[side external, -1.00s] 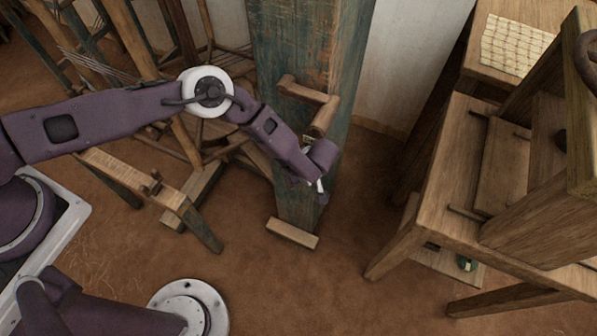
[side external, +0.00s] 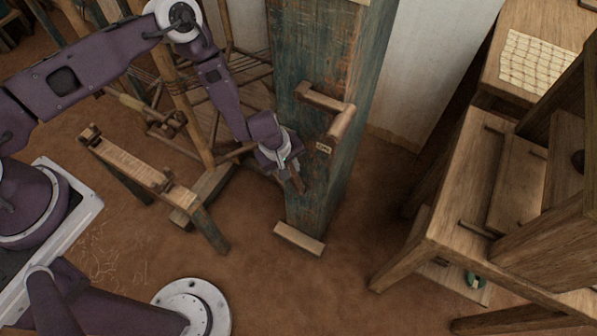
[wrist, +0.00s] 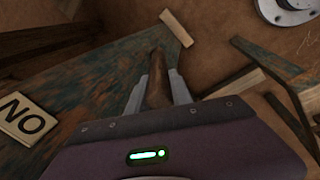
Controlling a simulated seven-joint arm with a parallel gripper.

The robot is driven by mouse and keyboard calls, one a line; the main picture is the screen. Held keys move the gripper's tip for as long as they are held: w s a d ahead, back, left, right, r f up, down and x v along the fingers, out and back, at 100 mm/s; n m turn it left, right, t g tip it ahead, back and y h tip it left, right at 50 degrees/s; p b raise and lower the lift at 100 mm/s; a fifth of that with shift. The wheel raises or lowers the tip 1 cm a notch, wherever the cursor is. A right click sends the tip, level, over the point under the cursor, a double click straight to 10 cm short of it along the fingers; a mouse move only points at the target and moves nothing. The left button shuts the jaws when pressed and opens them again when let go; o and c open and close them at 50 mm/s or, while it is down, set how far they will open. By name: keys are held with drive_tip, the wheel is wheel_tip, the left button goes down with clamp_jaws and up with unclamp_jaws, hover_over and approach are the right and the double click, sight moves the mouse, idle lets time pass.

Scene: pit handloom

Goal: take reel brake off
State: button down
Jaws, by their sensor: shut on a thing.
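My gripper (side external: 294,178) is in front of the weathered green post (side external: 312,80), low on its left part. Its fingers (wrist: 153,85) are shut around a brown wooden handle (wrist: 158,88), which points down from them in the side view (side external: 298,184). I cannot tell from its look whether this handle is the reel brake or where its hidden end joins.
In the wrist view a plate reading "NO" (wrist: 27,118) lies at the left. A wooden block (side external: 299,239) sits at the post's foot. A low wooden bench (side external: 130,160) is to the left, a wooden loom frame (side external: 455,190) to the right. Bare floor lies between.

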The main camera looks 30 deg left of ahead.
drive_tip(key=shift+a+f+h, duration=0.15)
drive_tip(key=shift+a+h, duration=0.25)
drive_tip(key=shift+a, duration=0.2)
drive_tip(key=shift+a+f+h, duration=0.15)
drive_tip(key=shift+a+h, duration=0.25)
drive_tip(key=shift+a, duration=0.3)
drive_tip(key=c, duration=1.1)
unclamp_jaws()
drive_tip(key=shift+c, duration=0.2)
drive_tip(key=v, duration=0.7)
drive_tip(key=shift+r, duration=0.1)
